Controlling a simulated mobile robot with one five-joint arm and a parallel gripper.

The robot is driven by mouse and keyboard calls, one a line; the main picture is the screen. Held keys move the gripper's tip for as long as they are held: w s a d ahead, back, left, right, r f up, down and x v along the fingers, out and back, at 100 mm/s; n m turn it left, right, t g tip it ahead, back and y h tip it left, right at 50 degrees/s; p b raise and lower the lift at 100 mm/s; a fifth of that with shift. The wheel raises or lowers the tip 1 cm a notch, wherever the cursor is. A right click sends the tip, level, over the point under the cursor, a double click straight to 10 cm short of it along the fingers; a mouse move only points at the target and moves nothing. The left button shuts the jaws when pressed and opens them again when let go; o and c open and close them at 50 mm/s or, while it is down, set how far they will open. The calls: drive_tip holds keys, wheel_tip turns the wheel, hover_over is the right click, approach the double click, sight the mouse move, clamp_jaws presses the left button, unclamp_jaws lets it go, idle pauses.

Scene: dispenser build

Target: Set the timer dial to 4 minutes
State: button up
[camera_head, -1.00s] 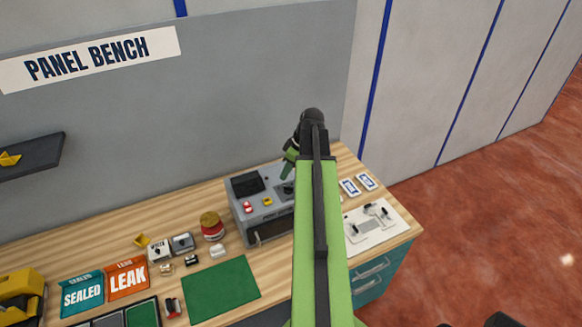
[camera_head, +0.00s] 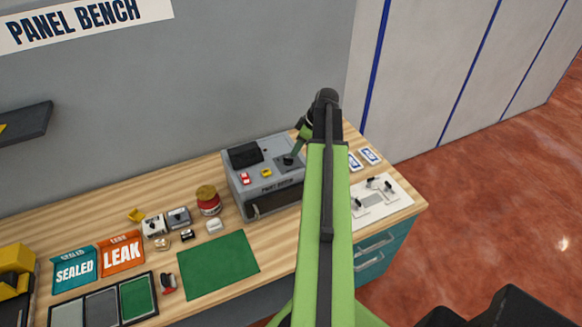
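A grey panel unit (camera_head: 246,188) stands at the back of the bench. Its sloping top has a dark square plate (camera_head: 282,163) with a dark round knob-like part on it, which may be the timer dial; no scale or minute mark can be read. My gripper (camera_head: 290,159) points down at this plate from the upper right, at the end of my green arm. Its fingertips are too small and dark to tell whether they are open or shut, or whether they touch the knob. My arm hides the unit's right side.
On the unit are a black block (camera_head: 244,154), a red switch (camera_head: 244,178) and a yellow button (camera_head: 266,172). A red and gold jar (camera_head: 208,201) stands to its left, near small boxes (camera_head: 178,218). A green mat (camera_head: 218,264) lies clear in front. A white board (camera_head: 386,204) lies right.

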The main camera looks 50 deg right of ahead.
sight(290, 159)
drive_tip(key=b+x, duration=0.4)
drive_tip(key=x, duration=0.2)
drive_tip(key=shift+r, duration=0.1)
clamp_jaws()
